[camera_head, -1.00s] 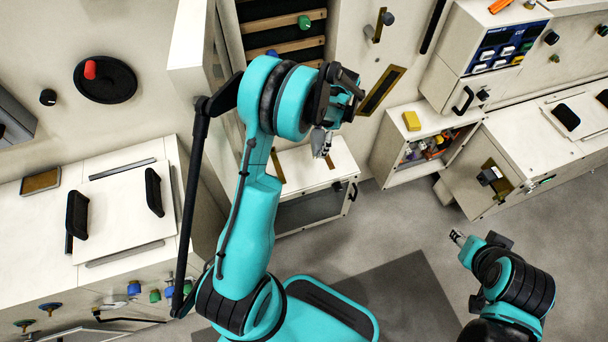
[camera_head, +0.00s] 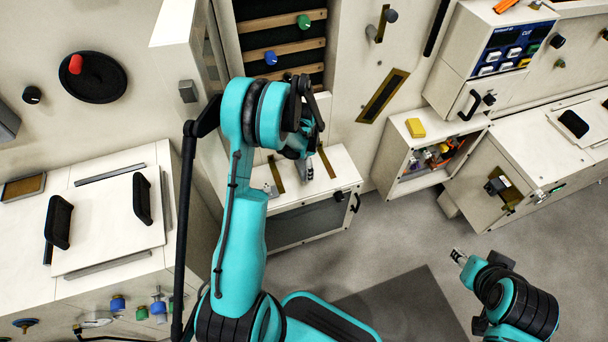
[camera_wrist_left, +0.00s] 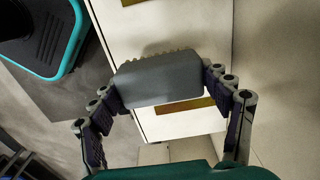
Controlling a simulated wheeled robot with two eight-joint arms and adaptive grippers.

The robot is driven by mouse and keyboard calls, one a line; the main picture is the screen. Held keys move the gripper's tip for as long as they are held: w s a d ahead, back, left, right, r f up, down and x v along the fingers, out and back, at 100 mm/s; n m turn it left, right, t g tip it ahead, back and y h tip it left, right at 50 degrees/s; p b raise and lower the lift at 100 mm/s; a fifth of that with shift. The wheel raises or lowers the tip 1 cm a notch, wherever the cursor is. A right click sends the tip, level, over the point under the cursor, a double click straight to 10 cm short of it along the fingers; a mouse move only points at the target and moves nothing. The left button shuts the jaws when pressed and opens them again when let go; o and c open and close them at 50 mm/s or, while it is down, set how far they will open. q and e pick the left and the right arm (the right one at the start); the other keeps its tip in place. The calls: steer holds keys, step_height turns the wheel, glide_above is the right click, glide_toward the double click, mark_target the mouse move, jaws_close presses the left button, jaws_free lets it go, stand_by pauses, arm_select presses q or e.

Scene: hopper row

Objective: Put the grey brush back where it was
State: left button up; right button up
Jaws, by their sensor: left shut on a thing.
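My left gripper (camera_head: 308,168) is shut on the grey brush (camera_wrist_left: 160,80), a grey block with a bumpy, toothed edge. In the left wrist view the brush sits between the two fingers (camera_wrist_left: 163,100), its toothed edge facing away from my wrist. Beyond it is the white top of a low cabinet (camera_head: 338,178) with brass strips (camera_head: 327,162). In the head view the gripper is over this top and mostly hides the brush. I cannot tell whether the brush touches the top. My right gripper (camera_head: 459,257) is above the floor at right, too small to read.
An open-fronted box (camera_head: 393,160) with small coloured things inside and a yellow block (camera_head: 415,128) on top stands right of the cabinet. A slatted dark opening (camera_head: 283,50) is behind. A white counter (camera_head: 105,210) with black handles is at left. The grey floor between is clear.

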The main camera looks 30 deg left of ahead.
arm_select(q)
step_height(320, 180, down, 4)
steer(key=shift+f+b, duration=0.1)
steer(key=shift+b, duration=1)
steer(key=shift+c, duration=0.5)
steer(key=o, duration=1.4)
steer(key=shift+c, duration=0.2)
steer(key=shift+r, duration=0.2)
